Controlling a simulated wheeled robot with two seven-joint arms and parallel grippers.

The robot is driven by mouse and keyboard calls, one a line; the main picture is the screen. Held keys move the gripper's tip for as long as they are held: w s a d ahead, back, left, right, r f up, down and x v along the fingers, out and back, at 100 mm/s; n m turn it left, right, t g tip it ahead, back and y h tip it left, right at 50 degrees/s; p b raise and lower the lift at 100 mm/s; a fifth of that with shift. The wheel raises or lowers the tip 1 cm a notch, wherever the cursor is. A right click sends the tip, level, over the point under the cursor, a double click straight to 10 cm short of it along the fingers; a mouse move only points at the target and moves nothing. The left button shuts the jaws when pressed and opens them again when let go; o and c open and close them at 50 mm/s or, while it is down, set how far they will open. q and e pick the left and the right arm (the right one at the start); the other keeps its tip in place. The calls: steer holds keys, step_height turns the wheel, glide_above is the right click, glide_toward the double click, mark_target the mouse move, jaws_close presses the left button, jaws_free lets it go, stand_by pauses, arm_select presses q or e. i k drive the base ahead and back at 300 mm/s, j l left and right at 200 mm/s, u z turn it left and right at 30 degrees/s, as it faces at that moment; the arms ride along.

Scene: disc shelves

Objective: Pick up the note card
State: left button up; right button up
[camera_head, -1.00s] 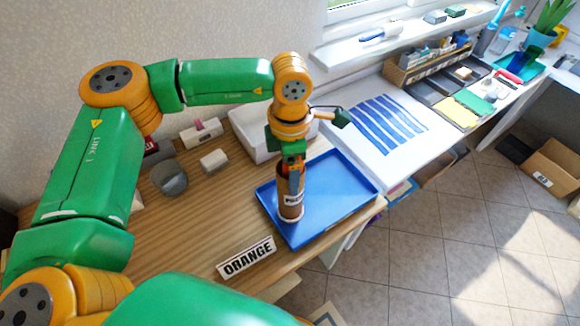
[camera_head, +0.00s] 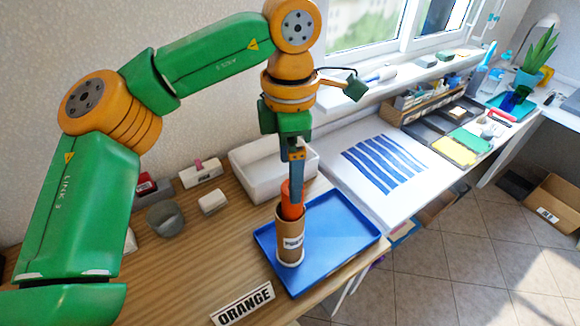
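A white card lettered ORANGE (camera_head: 243,304) stands tilted on the wooden table, in front of the blue tray; it is the only card-like thing I can make out. My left gripper (camera_head: 294,188) points down over the tray, well behind the card. Its fingers are at an orange piece (camera_head: 291,208) that sticks up from the mouth of a brown labelled tube (camera_head: 290,239). The tube stands upright on the tray. I cannot tell whether the fingers are shut on the orange piece. My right gripper is not in view.
The blue tray (camera_head: 345,236) lies at the table's right edge. A white bin (camera_head: 262,181), a grey cup (camera_head: 165,219) and small blocks stand at the back. A striped sheet (camera_head: 384,164) lies on the white counter. The wooden table (camera_head: 190,270) is clear left of the card.

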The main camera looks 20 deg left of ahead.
mark_target(238, 309)
steer(key=k+l, duration=0.2)
steer(key=k, duration=0.3)
steer(key=k+l, duration=0.25)
steer(key=k, duration=0.2)
